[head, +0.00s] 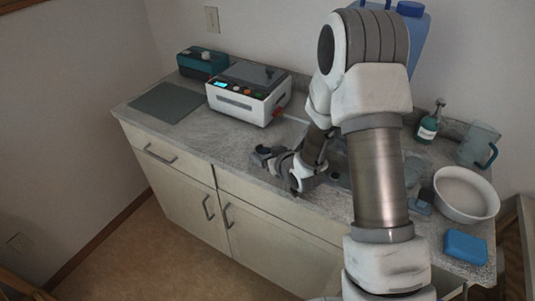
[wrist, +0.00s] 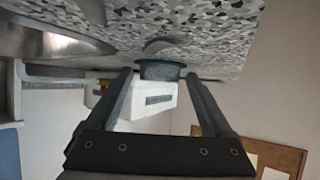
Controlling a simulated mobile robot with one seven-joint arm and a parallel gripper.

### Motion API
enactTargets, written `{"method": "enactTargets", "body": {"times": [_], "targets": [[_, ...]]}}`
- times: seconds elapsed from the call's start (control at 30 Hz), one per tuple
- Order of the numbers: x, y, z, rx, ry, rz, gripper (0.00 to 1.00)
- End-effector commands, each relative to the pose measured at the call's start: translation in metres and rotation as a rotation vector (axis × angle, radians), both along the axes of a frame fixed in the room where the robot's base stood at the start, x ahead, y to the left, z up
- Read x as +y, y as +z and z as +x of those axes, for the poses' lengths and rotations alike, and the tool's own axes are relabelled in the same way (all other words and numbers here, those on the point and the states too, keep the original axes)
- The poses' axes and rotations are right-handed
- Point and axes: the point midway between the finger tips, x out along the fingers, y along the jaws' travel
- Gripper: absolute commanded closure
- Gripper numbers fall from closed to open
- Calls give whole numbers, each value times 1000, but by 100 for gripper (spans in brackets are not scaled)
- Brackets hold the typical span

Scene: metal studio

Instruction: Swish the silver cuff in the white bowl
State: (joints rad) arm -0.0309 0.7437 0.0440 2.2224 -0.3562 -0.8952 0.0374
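The white bowl (head: 462,215) stands on the right part of the counter in the head view, beyond my arm from the gripper. My gripper (head: 264,157) is low over the counter's front edge, left of the sink. In the wrist view, where the counter appears at the top, my gripper (wrist: 160,73) is open, its two fingers apart. A small dark blue-grey round thing (wrist: 161,69) shows between the fingertips, with gaps beside it. A smooth grey patch lies by it; I cannot tell whether either is the silver cuff. The cuff is not clearly identifiable.
A white machine with buttons (head: 243,104), a teal box (head: 203,64) and a grey mat (head: 167,103) are at left. A soap bottle (head: 429,127), a clear pitcher (head: 478,143) and a blue sponge (head: 465,246) are near the bowl. A large blue jug (head: 418,35) stands behind my arm.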

Motion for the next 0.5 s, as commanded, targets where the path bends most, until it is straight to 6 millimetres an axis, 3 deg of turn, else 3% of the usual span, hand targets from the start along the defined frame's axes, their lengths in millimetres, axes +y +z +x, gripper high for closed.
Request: {"method": "enactTargets", "body": {"times": [0.5], "targets": [[1, 4, 0, 1, 1, 0, 8]]}}
